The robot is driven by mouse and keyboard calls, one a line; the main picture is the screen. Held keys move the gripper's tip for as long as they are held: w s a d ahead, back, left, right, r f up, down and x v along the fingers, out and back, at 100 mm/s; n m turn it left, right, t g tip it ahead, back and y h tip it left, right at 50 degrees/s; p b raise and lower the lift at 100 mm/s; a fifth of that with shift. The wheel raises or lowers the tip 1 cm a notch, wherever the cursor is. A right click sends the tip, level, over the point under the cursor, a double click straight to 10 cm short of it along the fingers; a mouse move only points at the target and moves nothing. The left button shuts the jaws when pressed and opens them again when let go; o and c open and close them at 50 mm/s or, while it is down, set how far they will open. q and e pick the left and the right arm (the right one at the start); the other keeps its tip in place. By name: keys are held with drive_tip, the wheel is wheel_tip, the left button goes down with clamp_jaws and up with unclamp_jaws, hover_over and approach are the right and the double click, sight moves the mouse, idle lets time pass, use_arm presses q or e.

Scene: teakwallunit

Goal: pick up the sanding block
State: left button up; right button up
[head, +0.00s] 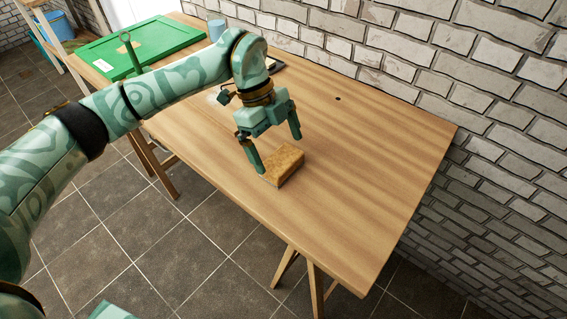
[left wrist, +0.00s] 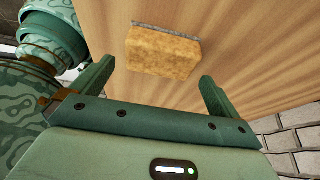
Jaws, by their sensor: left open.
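The sanding block (head: 284,165) is a tan, cork-coloured block with a grey lower layer. It lies on the wooden table (head: 370,150) near the front edge. My left gripper (head: 277,150) is open above the block, with one finger at its left side and the other raised behind it. In the left wrist view the sanding block (left wrist: 163,53) is ahead of and between the two open fingers of the left gripper (left wrist: 157,85), apart from both. My right gripper is not seen.
A green panel (head: 165,42) lies at the table's far left, with a blue-grey cup (head: 216,29) near it. A brick wall (head: 420,40) runs along the table's back edge. The right half of the tabletop is clear apart from a small dark hole (head: 338,99).

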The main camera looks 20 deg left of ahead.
sight(282, 158)
use_arm(q)
drive_tip(key=x, duration=0.1)
drive_tip(key=b+x, duration=0.1)
drive_tip(key=x, duration=0.1)
drive_tip(key=shift+w+a+f, duration=0.1)
drive_tip(key=shift+w+f, duration=0.05)
drive_tip(key=shift+f, duration=0.25)
drive_tip(key=shift+f+b, duration=0.35)
drive_tip(key=shift+r, duration=0.1)
drive_tip(key=shift+d, duration=0.2)
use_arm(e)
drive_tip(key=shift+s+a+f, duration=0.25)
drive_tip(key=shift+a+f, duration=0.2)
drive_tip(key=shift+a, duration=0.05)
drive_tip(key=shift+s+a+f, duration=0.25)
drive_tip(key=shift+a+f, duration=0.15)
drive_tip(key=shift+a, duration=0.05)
use_arm(q)
drive_tip(key=shift+r, duration=0.1)
drive_tip(key=c, duration=0.9)
drive_tip(key=shift+o, duration=0.2)
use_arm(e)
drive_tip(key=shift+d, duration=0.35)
